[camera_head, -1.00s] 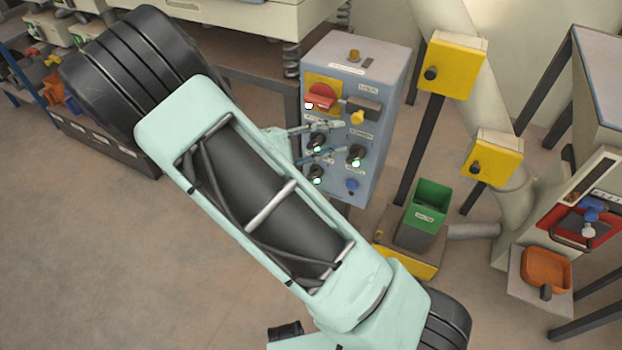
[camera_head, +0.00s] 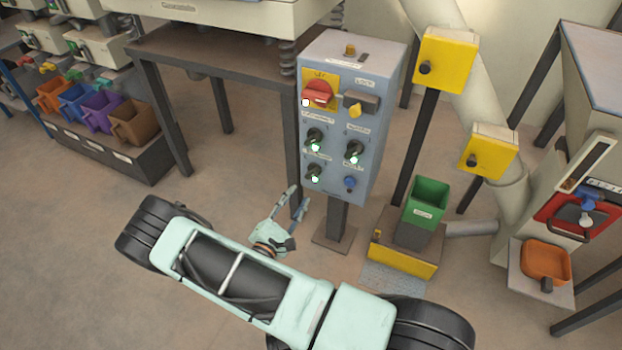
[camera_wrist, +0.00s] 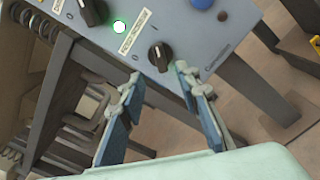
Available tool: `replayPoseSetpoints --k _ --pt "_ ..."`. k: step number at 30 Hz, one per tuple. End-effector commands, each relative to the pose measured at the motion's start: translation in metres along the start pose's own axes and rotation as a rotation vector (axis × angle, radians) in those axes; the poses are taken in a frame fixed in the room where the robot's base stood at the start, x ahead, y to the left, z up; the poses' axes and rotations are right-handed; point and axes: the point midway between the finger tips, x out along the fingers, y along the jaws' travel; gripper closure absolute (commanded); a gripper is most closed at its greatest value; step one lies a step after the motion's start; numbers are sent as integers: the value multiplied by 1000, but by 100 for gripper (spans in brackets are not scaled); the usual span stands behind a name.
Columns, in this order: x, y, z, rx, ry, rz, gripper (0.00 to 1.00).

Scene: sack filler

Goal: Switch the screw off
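The blue-grey control cabinet (camera_head: 383,125) carries three black rotary knobs: upper left (camera_head: 314,135), right (camera_head: 354,147) and lower left (camera_head: 314,170). Each has a lit green-white lamp beside it in the head view. Their labels are too small to read, so I cannot tell which is the screw's. My gripper (camera_head: 297,197) is open and empty, below and left of the lower-left knob, apart from the cabinet. In the wrist view, a black knob (camera_wrist: 160,56) shows beyond and between the spread fingertips (camera_wrist: 158,73); a lit lamp (camera_wrist: 119,27) and another knob (camera_wrist: 92,11) are farther up.
A dark table (camera_head: 215,62) stands left. Yellow boxes (camera_head: 446,62), a green bin (camera_head: 428,202) and a yellow-edged base (camera_head: 403,257) are right.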

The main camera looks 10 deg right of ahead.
Motion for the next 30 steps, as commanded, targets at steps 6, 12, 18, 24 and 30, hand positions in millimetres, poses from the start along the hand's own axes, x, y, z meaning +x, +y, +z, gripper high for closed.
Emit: replayPoseSetpoints --k 6,12,18,24,30 --pt "42 -2 0 2 -6 -3 70" --pt "76 -1 1 1 -5 -2 70" --pt "94 0 1 1 -3 -2 70" --pt "97 0 2 0 -3 -2 70" --pt "96 0 2 0 -3 -2 78"
